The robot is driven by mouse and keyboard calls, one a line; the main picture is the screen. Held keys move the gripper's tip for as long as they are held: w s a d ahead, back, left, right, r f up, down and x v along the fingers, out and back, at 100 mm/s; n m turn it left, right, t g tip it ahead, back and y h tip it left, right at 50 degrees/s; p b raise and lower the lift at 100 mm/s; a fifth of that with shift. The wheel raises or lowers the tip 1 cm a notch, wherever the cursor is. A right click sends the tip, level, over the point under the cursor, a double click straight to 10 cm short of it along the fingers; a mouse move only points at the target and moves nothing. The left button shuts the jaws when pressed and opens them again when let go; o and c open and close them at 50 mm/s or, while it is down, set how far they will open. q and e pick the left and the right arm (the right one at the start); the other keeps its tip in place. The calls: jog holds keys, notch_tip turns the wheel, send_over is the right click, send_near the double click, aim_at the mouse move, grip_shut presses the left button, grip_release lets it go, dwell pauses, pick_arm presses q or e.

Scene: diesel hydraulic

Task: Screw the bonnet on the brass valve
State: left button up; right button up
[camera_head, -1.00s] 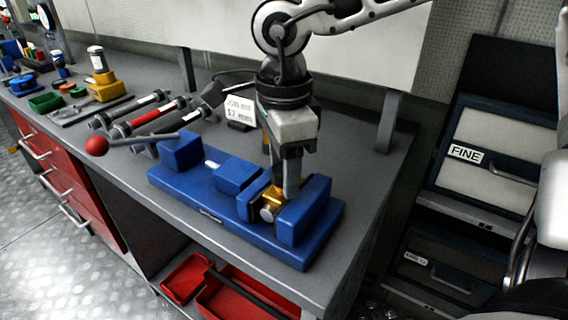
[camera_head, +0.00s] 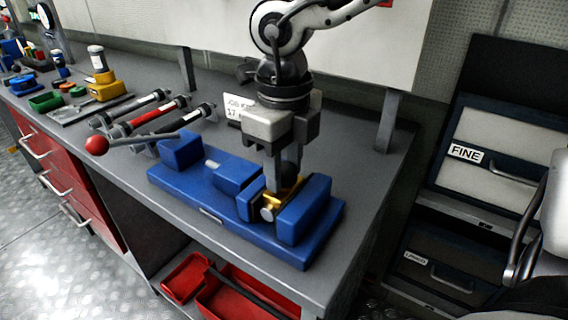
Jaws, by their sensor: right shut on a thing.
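The brass valve (camera_head: 270,206) is held between the jaws of the blue vise (camera_head: 215,208) on the grey bench. My right gripper (camera_head: 282,180) points straight down over the valve. Its fingers are shut on a small dark part between them, just above the brass body. This looks like the bonnet (camera_head: 290,170), mostly hidden by the fingers. I cannot tell whether its threads are engaged in the valve. My left gripper is not in view.
The vise handle with a red ball (camera_head: 97,145) sticks out to the left. Several cylinders (camera_head: 155,115) lie behind it. A job card (camera_head: 237,103) stands behind my gripper. Red bins (camera_head: 235,290) sit on the shelf below. The bench right of the vise is clear.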

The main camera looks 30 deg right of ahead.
jog(key=m, duration=0.3)
jog(key=shift+m, duration=0.3)
jog(key=o, duration=0.9)
jog(key=shift+o, duration=0.2)
notch_tip(320, 180, up, 16)
jog(key=shift+p, duration=0.35)
jog(key=shift+f, duration=0.15)
